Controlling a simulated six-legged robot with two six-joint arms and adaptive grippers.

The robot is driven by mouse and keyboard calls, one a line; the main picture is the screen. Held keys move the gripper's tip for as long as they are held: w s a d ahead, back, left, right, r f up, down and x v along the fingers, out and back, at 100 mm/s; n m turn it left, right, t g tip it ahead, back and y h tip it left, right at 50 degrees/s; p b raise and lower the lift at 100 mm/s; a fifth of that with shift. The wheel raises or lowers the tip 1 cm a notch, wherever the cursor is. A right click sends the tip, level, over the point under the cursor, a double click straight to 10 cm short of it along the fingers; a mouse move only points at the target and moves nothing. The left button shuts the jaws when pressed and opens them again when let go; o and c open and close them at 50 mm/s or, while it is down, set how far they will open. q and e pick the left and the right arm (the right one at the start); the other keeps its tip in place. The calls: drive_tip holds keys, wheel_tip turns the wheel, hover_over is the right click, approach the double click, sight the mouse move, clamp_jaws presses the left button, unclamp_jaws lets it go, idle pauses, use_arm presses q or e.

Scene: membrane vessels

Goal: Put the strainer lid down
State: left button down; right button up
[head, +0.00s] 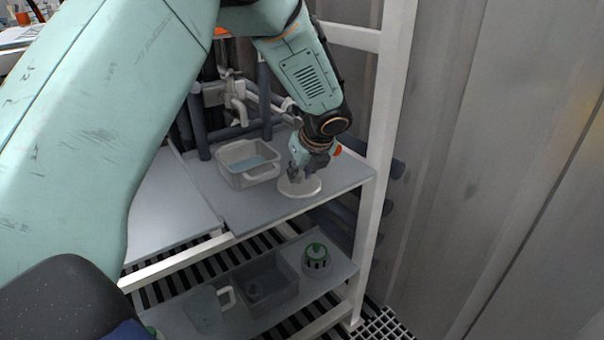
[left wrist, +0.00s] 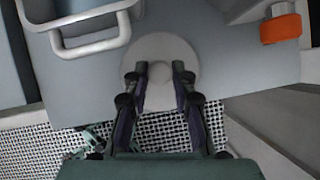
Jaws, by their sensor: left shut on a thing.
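The strainer lid (head: 299,187) is a pale round disc with a knob in the middle. It is at the right end of the upper grey shelf, and it also shows in the left wrist view (left wrist: 160,50). My left gripper (head: 296,172) is above it, with its fingers shut on the lid's knob, one finger on each side. The lid looks level and at or very close to the shelf surface; I cannot tell whether it touches. The gripper in the left wrist view (left wrist: 161,88) hides part of the lid. My right gripper is not in view.
A grey tub (head: 233,172) with a handle and bluish content stands left of the lid. Pipes and a valve (head: 235,100) are behind. The lower shelf holds a dark bin (head: 268,285) and a green-topped vessel (head: 316,256). A white frame post (head: 381,150) stands close right.

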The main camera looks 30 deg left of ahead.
use_arm(q)
drive_tip(key=shift+a+f, duration=0.15)
drive_tip(key=c, duration=1.2)
unclamp_jaws()
drive_tip(key=shift+o, duration=0.5)
drive_tip(key=shift+r, duration=0.3)
drive_tip(key=p+v, duration=0.4)
drive_tip(key=v, duration=0.8)
